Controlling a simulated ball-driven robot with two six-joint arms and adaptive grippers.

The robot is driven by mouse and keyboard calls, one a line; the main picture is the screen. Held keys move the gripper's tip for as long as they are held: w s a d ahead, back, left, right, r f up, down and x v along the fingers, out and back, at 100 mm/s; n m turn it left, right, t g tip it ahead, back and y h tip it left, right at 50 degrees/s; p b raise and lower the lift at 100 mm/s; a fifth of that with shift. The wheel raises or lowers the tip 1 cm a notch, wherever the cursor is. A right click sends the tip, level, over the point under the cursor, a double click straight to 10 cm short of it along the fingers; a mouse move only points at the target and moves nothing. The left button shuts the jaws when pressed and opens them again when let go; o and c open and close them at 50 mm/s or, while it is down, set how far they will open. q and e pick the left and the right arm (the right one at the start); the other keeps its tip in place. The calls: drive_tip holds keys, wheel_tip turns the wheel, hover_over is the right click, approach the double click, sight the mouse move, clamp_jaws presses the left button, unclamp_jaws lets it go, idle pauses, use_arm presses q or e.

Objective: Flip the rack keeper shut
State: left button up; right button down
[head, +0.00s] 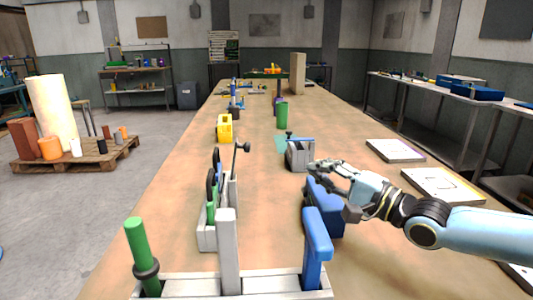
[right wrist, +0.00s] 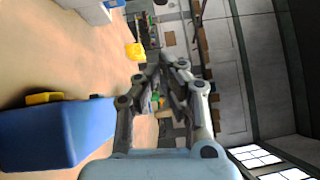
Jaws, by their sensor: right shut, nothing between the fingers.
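A narrow grey rack (head: 207,235) stands on the bench left of centre, with dark round discs and a green piece in it. A thin dark rod with a black ball knob (head: 245,147) rises at a tilt from its far end; it looks like the keeper, standing open. My right gripper (head: 318,168) is shut and empty, to the right of the rack and apart from it, above a blue box (head: 325,212). In the right wrist view its fingers (right wrist: 165,68) are together, and the blue box (right wrist: 50,137) lies at lower left. My left gripper is out of view.
A grey block with a blue bar (head: 299,155) stands just beyond my right gripper. A near holder (head: 190,288) carries upright green, grey and blue handles. A yellow object (head: 224,128) and a green cylinder (head: 282,115) stand farther back. Flat boards (head: 441,186) lie at right.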

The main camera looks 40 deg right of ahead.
drive_tip(key=a+b+x, duration=0.2)
drive_tip(key=b+x, duration=1)
drive_tip(key=x, duration=0.1)
drive_tip(key=shift+s+a, duration=0.3)
drive_tip(key=shift+r, duration=0.2)
